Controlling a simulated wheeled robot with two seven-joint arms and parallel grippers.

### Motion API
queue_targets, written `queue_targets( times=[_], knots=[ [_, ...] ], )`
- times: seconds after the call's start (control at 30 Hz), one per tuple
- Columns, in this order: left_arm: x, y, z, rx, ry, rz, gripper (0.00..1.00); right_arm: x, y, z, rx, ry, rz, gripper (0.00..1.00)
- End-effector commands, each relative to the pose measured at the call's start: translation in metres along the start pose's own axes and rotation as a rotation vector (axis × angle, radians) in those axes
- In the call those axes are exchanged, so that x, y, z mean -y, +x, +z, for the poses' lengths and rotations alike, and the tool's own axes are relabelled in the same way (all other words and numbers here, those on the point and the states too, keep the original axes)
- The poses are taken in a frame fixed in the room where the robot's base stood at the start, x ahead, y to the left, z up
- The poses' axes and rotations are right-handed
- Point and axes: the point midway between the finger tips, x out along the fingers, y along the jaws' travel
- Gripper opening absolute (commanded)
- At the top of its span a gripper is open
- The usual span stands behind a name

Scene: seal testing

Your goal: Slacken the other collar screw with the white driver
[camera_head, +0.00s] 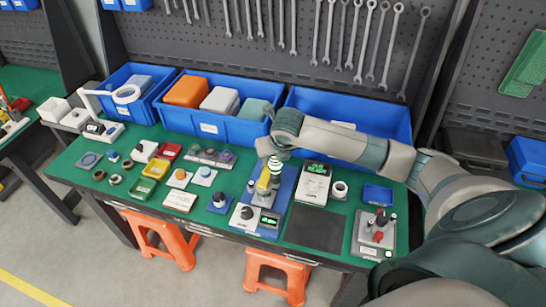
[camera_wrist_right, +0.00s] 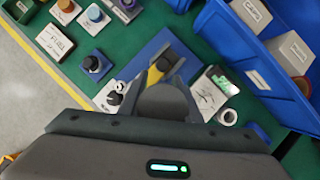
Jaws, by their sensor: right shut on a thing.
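My right gripper (camera_head: 273,157) reaches in from the right and points down over a blue base plate (camera_head: 285,190). It is shut on a pale, mostly hidden thing, which seems to be the white driver. A yellow part (camera_head: 264,182) stands on the plate just below the gripper. In the right wrist view the yellow part (camera_wrist_right: 155,74) shows just beyond the gripper (camera_wrist_right: 165,88). The collar and its screws are too small or hidden to make out. I cannot tell whether the driver touches a screw. My left gripper is not in view.
A white ring (camera_head: 340,190) lies to the right. Blue bins (camera_head: 225,124) line the back. A dark mat (camera_head: 315,228) is bare.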

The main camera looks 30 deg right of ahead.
Motion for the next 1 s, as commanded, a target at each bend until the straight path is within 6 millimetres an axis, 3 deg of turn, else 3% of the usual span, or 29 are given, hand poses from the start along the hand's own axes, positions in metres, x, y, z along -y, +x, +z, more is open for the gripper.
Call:
queue_targets(
  times=[1.0],
  knots=[
    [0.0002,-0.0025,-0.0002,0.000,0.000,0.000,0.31,0.0007,-0.0044,0.0001,-0.006,-0.002,-0.002,0.04]
  ],
)
